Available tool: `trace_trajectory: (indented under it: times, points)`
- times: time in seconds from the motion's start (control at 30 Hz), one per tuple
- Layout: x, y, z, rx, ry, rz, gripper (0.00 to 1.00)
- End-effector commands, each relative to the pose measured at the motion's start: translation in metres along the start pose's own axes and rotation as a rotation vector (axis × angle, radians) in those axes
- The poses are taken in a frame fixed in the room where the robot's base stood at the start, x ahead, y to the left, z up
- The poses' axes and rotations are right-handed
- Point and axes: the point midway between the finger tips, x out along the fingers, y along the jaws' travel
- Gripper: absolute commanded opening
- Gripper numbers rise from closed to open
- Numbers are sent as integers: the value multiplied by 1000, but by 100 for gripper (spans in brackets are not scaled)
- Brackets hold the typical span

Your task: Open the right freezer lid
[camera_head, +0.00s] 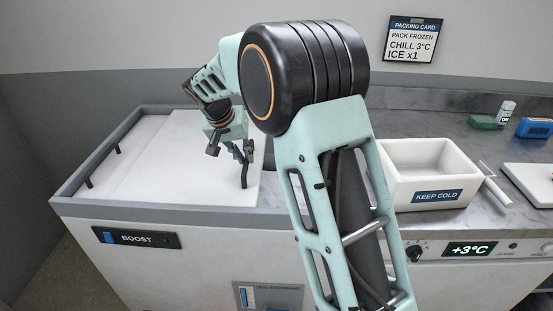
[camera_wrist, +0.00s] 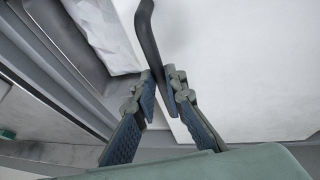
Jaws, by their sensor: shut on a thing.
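The right freezer lid (camera_head: 205,185) is a flat white panel on the grey-framed freezer; it also fills the right of the wrist view (camera_wrist: 245,75). Its dark bar handle (camera_head: 244,176) stands near the lid's right edge. My gripper (camera_head: 242,152) is shut on this handle, with the blue finger pads on both sides of it in the wrist view (camera_wrist: 160,82). Beside the lid's edge, the wrist view shows a gap into the freezer with a pale, crinkled block (camera_wrist: 108,32) inside. My arm hides part of the freezer's right side in the head view.
A white KEEP COLD box (camera_head: 428,172) stands on the grey counter to the right. Green and blue items sit at the far right. My arm crosses the middle of the head view.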

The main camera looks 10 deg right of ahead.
Motion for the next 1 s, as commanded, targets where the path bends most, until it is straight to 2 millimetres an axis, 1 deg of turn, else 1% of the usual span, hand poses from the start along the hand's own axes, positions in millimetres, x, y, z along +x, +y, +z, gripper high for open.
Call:
trace_trajectory:
  times: [0.03, 0.1, 0.2, 0.33, 0.5, 0.87, 0.9, 1.0]
  points:
    - [-4, -16, -1, -5, 0, -4, 0]
    - [-6, -31, -2, -5, -1, -3, 0]
    - [-10, -47, -3, -3, -2, -2, 0]
    - [-12, -62, -4, -1, -2, -2, 0]
    - [-13, -70, -5, 1, -2, -1, 0]
    - [-13, -70, -5, 1, -2, -1, 0]
    - [-13, -70, -5, 1, -2, -1, 15]
    - [-13, -70, -5, 1, -2, -1, 26]
